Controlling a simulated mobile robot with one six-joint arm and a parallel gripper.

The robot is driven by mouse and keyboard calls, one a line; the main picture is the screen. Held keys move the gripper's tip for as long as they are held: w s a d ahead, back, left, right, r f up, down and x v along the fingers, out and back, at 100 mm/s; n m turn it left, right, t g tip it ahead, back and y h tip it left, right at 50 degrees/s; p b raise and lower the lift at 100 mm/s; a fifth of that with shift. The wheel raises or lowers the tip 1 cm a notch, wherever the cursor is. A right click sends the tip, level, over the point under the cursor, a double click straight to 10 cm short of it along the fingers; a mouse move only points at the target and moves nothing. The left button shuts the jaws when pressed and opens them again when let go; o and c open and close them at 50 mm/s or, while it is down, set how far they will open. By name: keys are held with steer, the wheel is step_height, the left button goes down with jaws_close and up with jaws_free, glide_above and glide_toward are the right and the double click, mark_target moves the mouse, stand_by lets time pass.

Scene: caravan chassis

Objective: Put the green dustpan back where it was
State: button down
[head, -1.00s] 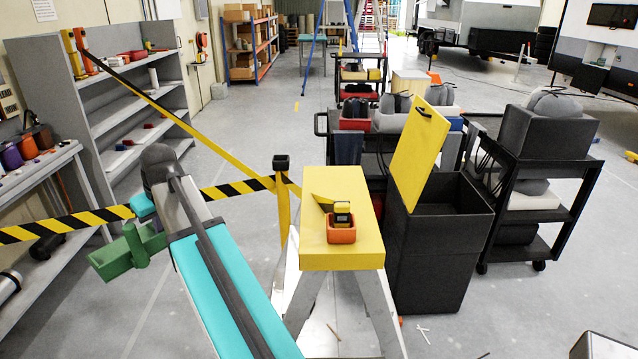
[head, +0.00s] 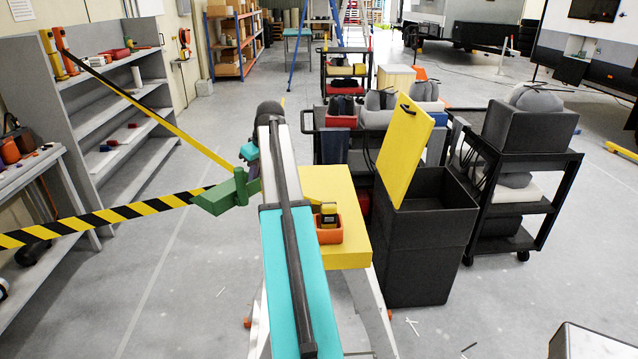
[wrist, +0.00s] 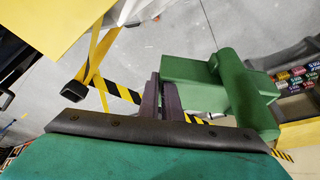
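The green dustpan (head: 225,194) hangs in the air left of the yellow-topped stand in the head view. It also shows in the wrist view (wrist: 210,85), right of the dark fingers. My gripper (wrist: 166,88) is shut on an edge of the dustpan. The exact contact is partly hidden behind the dark bar across the wrist view. In the head view, my arm stretches over the left side of the stand, with the dustpan to the left of its far end.
The yellow stand (head: 347,255) carries an orange tray (head: 330,236) with a yellow-black device. A black bin (head: 425,245) with a raised yellow lid stands right of it. Striped barrier tape (head: 110,215) runs behind the dustpan. Grey shelves (head: 104,128) stand left; open floor lies between.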

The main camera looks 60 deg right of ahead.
steer(key=s+d, duration=0.4)
steer(key=d, duration=0.2)
steer(key=s+d+r+p, duration=0.1)
steer(key=s+d, duration=0.4)
steer(key=d, duration=0.2)
steer(key=s+d+r, duration=0.1)
steer(key=s+d, duration=0.3)
steer(key=d, duration=0.3)
steer(key=shift+s+d, duration=0.15)
steer(key=shift+s, duration=0.2)
steer(key=s+d+p, duration=0.1)
steer(key=s+d, duration=1.2)
steer(key=s, duration=0.4)
steer(key=shift+s+d+r+m+p, duration=0.3)
steer(key=shift+d+r+m, duration=0.05)
steer(key=shift+r+m, duration=0.1)
steer(key=shift+w+f+b, duration=0.1)
steer(key=shift+w+b, duration=0.05)
steer(key=shift+b, duration=0.25)
steer(key=w+a, duration=0.3)
steer(key=w, duration=0.1)
steer(key=w+a+b, duration=0.1)
steer(key=w+a, duration=0.2)
steer(key=w, duration=0.1)
steer(key=w+a+f+b, duration=0.1)
steer(key=w+a, duration=0.2)
steer(key=w, duration=0.1)
steer(key=shift+w+a, duration=0.1)
steer(key=shift+w, duration=0.25)
steer(key=shift+f, duration=0.15)
